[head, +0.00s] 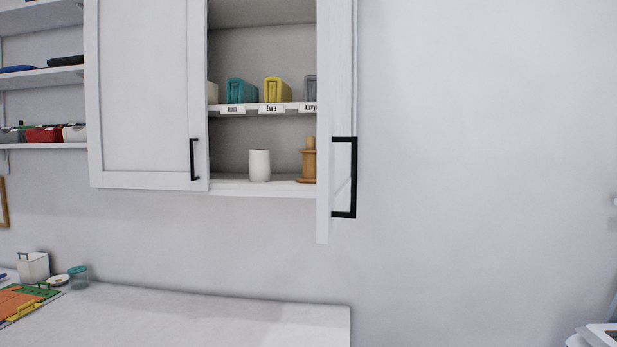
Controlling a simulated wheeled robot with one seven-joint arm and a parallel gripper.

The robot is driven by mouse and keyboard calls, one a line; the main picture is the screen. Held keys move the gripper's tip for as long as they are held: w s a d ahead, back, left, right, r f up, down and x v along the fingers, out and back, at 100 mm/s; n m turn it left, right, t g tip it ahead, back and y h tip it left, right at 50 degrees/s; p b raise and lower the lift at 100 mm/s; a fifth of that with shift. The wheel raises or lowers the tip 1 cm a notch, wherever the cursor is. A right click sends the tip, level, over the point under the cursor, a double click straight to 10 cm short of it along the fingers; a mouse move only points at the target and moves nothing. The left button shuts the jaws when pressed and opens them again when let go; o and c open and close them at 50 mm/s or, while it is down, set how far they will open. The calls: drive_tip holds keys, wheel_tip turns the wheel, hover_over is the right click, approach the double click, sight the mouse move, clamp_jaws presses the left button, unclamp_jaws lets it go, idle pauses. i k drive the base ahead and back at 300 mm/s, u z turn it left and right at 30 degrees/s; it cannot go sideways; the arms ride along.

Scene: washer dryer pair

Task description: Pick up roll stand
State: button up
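A tan wooden stand (308,165), which looks like the roll stand, is on the bottom shelf of the open wall cabinet. It has a wide round base and a narrower post on top. Its right side is hidden behind the open cabinet door (326,120). A white cylinder (260,166), perhaps a roll or a cup, stands upright to its left, apart from it. My gripper is not in view.
The open door with its black handle (353,178) juts out at the cabinet's right. The left door (146,95) is shut. The counter (200,311) below is mostly clear.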

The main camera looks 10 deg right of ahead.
sight(310, 153)
drive_tip(key=u, duration=1.6)
drive_tip(key=i, duration=1.4)
drive_tip(key=z, duration=2.05)
drive_tip(key=i, duration=0.5)
drive_tip(key=z, duration=0.05)
